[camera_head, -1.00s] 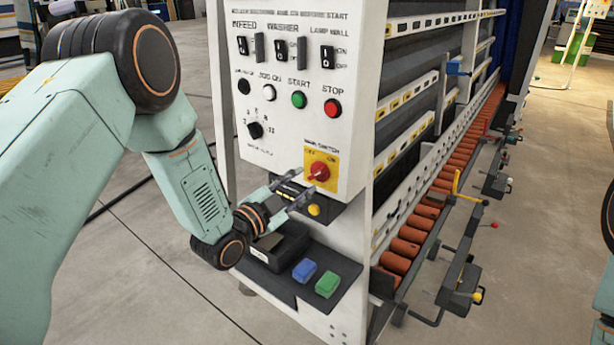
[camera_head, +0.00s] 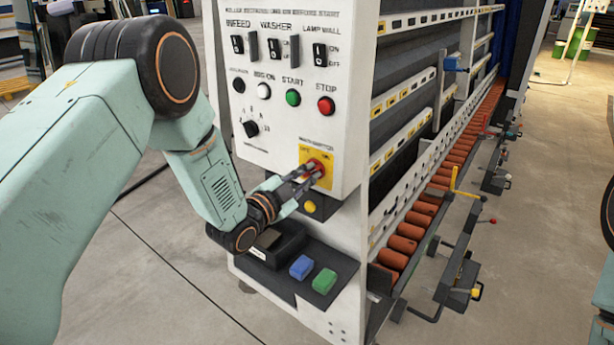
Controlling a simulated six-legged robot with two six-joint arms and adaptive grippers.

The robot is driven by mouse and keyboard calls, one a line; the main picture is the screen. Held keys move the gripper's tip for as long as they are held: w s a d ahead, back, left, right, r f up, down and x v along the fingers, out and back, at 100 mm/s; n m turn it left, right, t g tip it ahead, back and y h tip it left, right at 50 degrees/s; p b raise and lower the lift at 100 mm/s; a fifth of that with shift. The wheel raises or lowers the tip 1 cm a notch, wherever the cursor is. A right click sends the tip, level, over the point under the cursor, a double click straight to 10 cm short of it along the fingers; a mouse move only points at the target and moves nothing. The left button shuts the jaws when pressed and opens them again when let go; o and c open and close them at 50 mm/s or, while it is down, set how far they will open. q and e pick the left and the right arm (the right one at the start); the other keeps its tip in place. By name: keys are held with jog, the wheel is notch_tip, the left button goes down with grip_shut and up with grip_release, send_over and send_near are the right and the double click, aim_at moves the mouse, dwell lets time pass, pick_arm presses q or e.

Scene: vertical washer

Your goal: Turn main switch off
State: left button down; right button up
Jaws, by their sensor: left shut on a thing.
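The main switch (camera_head: 318,166) is a red rotary knob on a yellow plate, low on the white control panel (camera_head: 285,120) of the washer. My left gripper (camera_head: 308,174) comes in from the left and its fingers are at the knob, shut on it. The fingers cover part of the knob and of the yellow plate, so the exact position of the knob is hard to read. My right gripper is not in view.
Above the switch are a red stop button (camera_head: 326,105), a green start button (camera_head: 293,97) and several black rocker switches. Below is a shelf with a blue block (camera_head: 302,267) and a green block (camera_head: 324,281). Orange rollers (camera_head: 425,208) run along the right.

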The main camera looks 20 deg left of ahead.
pick_arm(q)
jog(key=shift+a+f, duration=0.2)
jog(key=shift+s, duration=0.1)
jog(key=shift+d, duration=0.15)
